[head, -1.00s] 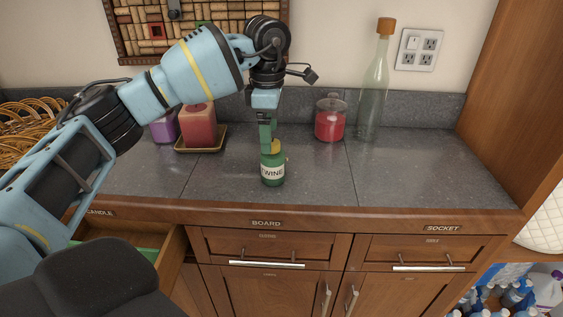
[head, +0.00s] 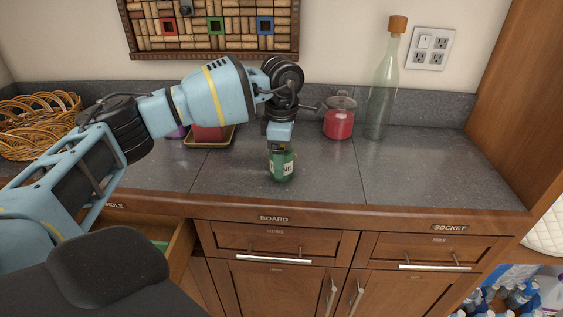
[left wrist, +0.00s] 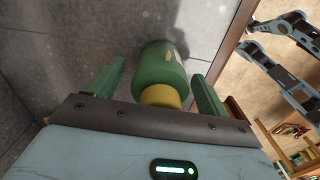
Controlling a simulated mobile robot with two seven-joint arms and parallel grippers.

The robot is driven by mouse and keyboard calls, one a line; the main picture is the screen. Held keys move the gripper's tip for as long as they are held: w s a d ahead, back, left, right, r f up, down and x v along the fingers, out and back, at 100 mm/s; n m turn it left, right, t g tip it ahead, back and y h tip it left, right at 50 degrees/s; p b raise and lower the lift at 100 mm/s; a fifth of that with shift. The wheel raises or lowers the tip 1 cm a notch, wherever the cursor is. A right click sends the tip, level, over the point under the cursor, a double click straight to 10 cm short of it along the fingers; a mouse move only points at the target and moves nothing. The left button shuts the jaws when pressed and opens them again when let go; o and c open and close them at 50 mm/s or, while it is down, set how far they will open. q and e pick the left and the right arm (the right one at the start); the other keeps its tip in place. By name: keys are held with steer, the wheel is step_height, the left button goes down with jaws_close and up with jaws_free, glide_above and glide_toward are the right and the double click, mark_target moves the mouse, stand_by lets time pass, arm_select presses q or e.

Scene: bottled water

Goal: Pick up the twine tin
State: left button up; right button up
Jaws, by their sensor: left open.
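The twine tin (head: 283,172) is a small green can with a pale label, upright on the grey counter. In the left wrist view the tin (left wrist: 160,68) shows its green body and yellow top between the two green fingers. My left gripper (head: 281,155) points down over the tin from above. In the left wrist view the left gripper (left wrist: 158,85) is open, with a finger on each side of the tin and visible gaps. The gripper hides the tin's upper part in the head view. My right gripper is not in the head view.
A red jar (head: 339,120) and a tall corked bottle (head: 385,85) stand behind to the right. A red candle on a tray (head: 211,143) and a wicker basket (head: 40,122) are left. An open drawer (head: 180,250) juts out below. The right counter is clear.

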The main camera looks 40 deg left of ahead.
arm_select(q)
steer(key=c, duration=1.1)
steer(key=shift+c, duration=0.2)
steer(key=shift+r, duration=0.15)
steer(key=shift+r, duration=0.6)
step_height(320, 180, up, 2)
steer(key=shift+r, duration=0.1)
steer(key=s+d, duration=0.2)
steer(key=s, duration=0.5)
steer(key=s+d+r+b, duration=0.1)
steer(key=s+d, duration=0.1)
steer(key=s, duration=0.6)
steer(key=shift+s+d+r, duration=0.15)
steer(key=shift+s+d, duration=0.05)
steer(key=shift+d, duration=0.05)
